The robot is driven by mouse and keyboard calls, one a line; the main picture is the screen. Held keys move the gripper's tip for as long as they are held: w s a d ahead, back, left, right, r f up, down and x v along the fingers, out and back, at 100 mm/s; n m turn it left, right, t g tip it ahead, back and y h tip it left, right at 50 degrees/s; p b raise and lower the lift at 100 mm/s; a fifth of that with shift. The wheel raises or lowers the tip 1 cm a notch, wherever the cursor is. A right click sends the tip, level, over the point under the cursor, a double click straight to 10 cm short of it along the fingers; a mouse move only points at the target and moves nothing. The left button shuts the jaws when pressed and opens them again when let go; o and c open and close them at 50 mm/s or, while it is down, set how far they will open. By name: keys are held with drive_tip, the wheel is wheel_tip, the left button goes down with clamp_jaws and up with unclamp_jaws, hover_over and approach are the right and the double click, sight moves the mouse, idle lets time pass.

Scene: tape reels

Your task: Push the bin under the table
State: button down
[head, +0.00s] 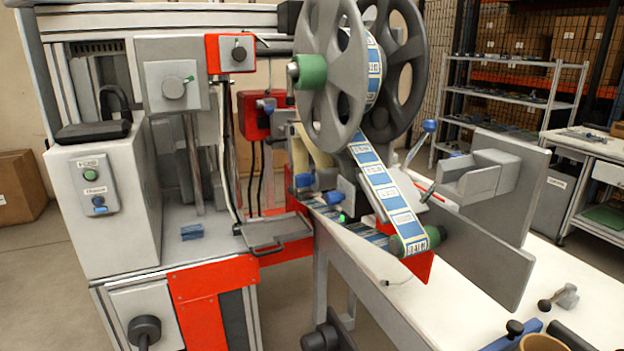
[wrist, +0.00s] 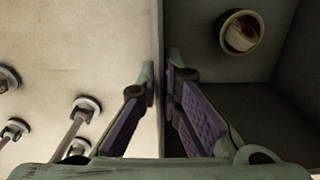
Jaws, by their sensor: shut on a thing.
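In the wrist view my gripper (wrist: 160,82) has its two purple-padded fingers on either side of the thin upright wall of a grey bin (wrist: 192,30). The fingertips are closed on this wall. One finger is inside the bin and the other is outside. A round roll (wrist: 241,33) with a pale rim lies inside the bin near the top of the picture. Only part of the bin shows. In the head view my gripper is not seen, and I cannot make out the held bin there. A long white table (head: 455,270) runs along the lower right.
In the wrist view, several round grey feet on rods (wrist: 88,104) stand on the pale surface left of the bin. In the head view, a labelling machine (head: 105,200) with large reels (head: 335,75) fills the left and middle. A grey box (head: 552,197) stands by the right-hand bench.

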drive_tip(key=shift+w+d, duration=0.2)
drive_tip(key=shift+d, duration=0.6)
drive_tip(key=shift+w+d, duration=0.15)
drive_tip(key=shift+d, duration=0.6)
drive_tip(key=shift+w+d, duration=0.2)
drive_tip(key=shift+d, duration=0.6)
drive_tip(key=c, duration=1)
unclamp_jaws()
drive_tip(key=shift+a, duration=0.1)
drive_tip(key=shift+r, duration=0.1)
wheel_tip(320, 180, up, 6)
drive_tip(key=p, duration=0.6)
drive_tip(key=s+a+p, duration=0.3)
drive_tip(key=a, duration=1.1)
drive_tip(key=shift+s+a, duration=0.3)
drive_tip(key=shift+s, duration=0.05)
